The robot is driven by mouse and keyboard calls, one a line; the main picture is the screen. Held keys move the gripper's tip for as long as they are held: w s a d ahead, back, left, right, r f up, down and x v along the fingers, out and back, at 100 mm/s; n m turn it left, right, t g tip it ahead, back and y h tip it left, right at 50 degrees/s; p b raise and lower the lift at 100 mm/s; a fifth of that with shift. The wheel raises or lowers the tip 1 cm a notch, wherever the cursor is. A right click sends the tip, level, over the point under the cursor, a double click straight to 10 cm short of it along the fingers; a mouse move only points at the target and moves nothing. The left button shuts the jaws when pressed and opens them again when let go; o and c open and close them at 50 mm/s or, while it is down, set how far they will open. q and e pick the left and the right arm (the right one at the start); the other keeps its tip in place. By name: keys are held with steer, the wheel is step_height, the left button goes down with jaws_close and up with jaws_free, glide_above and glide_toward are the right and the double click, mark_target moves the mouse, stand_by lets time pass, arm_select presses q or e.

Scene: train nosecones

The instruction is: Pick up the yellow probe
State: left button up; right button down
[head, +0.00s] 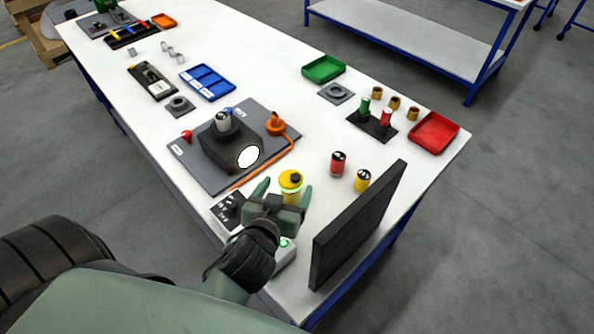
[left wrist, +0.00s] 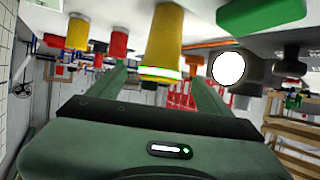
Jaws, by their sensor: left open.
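In the left wrist view, which looks upside down, the yellow probe (left wrist: 163,35) shows between and beyond the open fingers of the left gripper (left wrist: 158,82). Contact with the probe is not visible. My right gripper is not in view.
A dark upright panel (head: 358,228) stands close to the right of the gripper. A red cylinder (head: 338,164) and a yellow-black cylinder (head: 362,181) stand behind it. A black block (head: 222,147) on a grey board (head: 205,180) is to the left, with an orange cable (head: 285,148).

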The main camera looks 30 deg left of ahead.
mark_target(289, 182)
arm_select(q)
steer(key=shift+w+a, duration=0.1)
steer(key=shift+w, duration=0.3)
steer(key=shift+w+f, duration=0.1)
steer(key=shift+w, duration=0.15)
steer(key=shift+p+x, duration=0.75)
steer(key=shift+x, duration=0.2)
steer(key=p+x, duration=0.1)
steer(key=x, duration=0.3)
steer(key=shift+a+f, duration=0.1)
steer(key=c, duration=1.7)
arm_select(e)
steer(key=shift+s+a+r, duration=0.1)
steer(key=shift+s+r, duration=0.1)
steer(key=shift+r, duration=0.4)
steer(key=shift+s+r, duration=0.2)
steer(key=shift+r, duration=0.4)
